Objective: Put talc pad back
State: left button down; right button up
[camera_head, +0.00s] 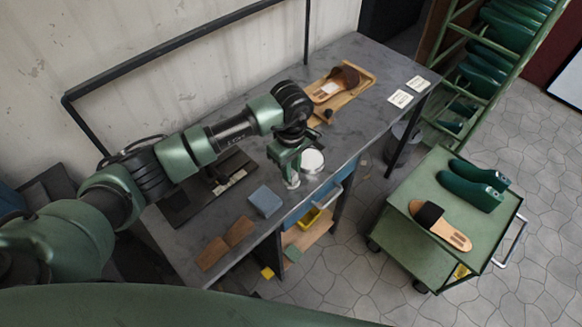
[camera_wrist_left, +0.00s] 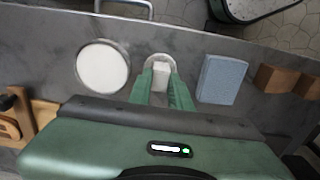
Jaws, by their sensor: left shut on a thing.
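My left gripper (camera_head: 291,178) points down over the workbench. In the left wrist view its green fingers (camera_wrist_left: 161,82) are shut on a small white pad (camera_wrist_left: 161,76), which I take for the talc pad. A small round pale holder (camera_wrist_left: 159,58) shows around and behind the pad. I cannot tell whether the pad rests in it or hangs just above it. A round dish of white powder (camera_head: 312,160) stands beside the gripper; it also shows in the left wrist view (camera_wrist_left: 103,67). My right gripper is out of view.
A blue block (camera_head: 265,201) and brown blocks (camera_head: 225,243) lie on the grey bench (camera_head: 205,205). A wooden board (camera_head: 357,87) with a sandal lies farther back, near white cards (camera_head: 400,98). A green cart (camera_head: 415,240) holds green lasts (camera_head: 470,190) and a sandal (camera_head: 440,225).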

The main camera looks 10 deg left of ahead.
pick_arm(q)
jog(key=c, duration=1.3)
grip_release()
jog(key=shift+f, duration=0.1)
notch_tip(320, 180, up, 12)
jog(key=b, duration=0.2)
jog(key=shift+r, duration=0.2)
